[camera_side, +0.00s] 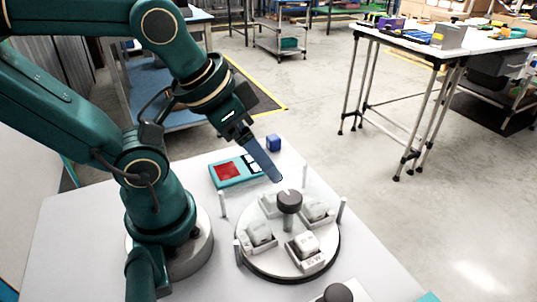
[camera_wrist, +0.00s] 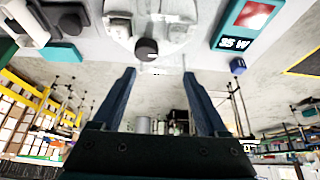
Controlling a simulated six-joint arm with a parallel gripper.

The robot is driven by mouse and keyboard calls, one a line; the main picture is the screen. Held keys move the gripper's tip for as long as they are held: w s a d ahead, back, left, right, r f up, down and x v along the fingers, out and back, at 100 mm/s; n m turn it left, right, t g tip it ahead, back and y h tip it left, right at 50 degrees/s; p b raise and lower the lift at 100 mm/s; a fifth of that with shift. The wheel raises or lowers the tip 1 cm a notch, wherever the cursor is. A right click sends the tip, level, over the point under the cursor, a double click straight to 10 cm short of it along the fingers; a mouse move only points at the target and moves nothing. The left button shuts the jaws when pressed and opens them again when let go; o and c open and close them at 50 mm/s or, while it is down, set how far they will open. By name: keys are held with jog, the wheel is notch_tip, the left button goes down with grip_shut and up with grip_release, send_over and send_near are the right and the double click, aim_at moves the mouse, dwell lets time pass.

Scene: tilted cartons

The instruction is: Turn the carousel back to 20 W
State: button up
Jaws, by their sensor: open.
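The carousel (camera_side: 272,268) is a round pale disc with a dark rim, standing on the light table. A dark round knob (camera_side: 288,197) rises from its centre, and small white-grey cartons (camera_side: 303,244) sit tilted in holders around it. Their labels are too small to read. My gripper (camera_side: 276,177) is above and just behind the knob, pointing down toward it, apart from it. In the wrist view my gripper (camera_wrist: 158,73) is open and empty, with the knob (camera_wrist: 146,49) beyond the fingertips. A teal device (camera_wrist: 224,35) there has a red screen and reads "35 W".
Thin upright posts (camera_side: 223,205) stand around the carousel. The teal device (camera_side: 221,182) lies behind it, with a blue cube (camera_side: 273,142) farther back. A dark knob-like object (camera_side: 338,293) is at the front edge of the side view.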

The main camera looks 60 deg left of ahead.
jog(key=m+g, duration=0.5)
jog(key=m, duration=0.4)
send_over(290, 196)
jog(key=shift+a+f, duration=0.15)
jog(key=shift+f, duration=0.55)
jog(key=shift+f+g, duration=0.3)
jog(key=shift+f, duration=2.55)
grip_shut()
